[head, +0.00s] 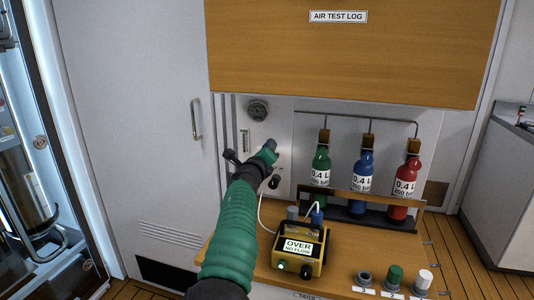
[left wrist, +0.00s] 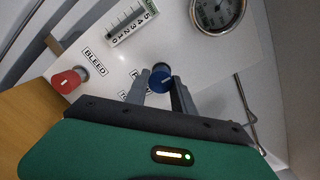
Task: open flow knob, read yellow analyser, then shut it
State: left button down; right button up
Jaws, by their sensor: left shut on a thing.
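The yellow analyser (head: 301,252) stands on the wooden bench, and its screen reads OVER, NO FLOW. A green light shows on its front. My left gripper (head: 269,150) is at the white panel (head: 283,117), and my green arm hides part of that panel in the head view. In the left wrist view, my left gripper (left wrist: 160,84) has its two fingers around a blue knob (left wrist: 161,72), shut on it. The label beside this knob is mostly hidden. A red knob (left wrist: 68,81) beside the BLEED label is apart from the fingers. My right gripper is not in view.
A gauge (head: 258,110) and a scaled flow tube (head: 244,140) are on the panel. Green (head: 321,166), blue (head: 363,170) and red (head: 406,180) bottles stand in a rack at the right. Several small caps sit at the bench front. A white hose runs to the bench.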

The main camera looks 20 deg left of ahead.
pick_arm(q)
jog(key=shift+d+f, duration=0.1)
jog(key=shift+f, duration=0.3)
jog(key=c, duration=1.1)
grip_release()
jog(key=shift+w, duration=0.1)
jog(key=shift+r, duration=0.15)
jog(key=shift+r, duration=0.1)
jog(key=s+b, duration=0.4)
jog(key=s, duration=0.1)
jog(key=s+d+b, duration=0.1)
jog(key=s+b, duration=0.3)
jog(key=s, duration=0.2)
jog(key=s+b, duration=0.3)
jog(key=s, duration=0.3)
jog(key=shift+d+r+b, duration=0.15)
jog(key=shift+b, duration=0.25)
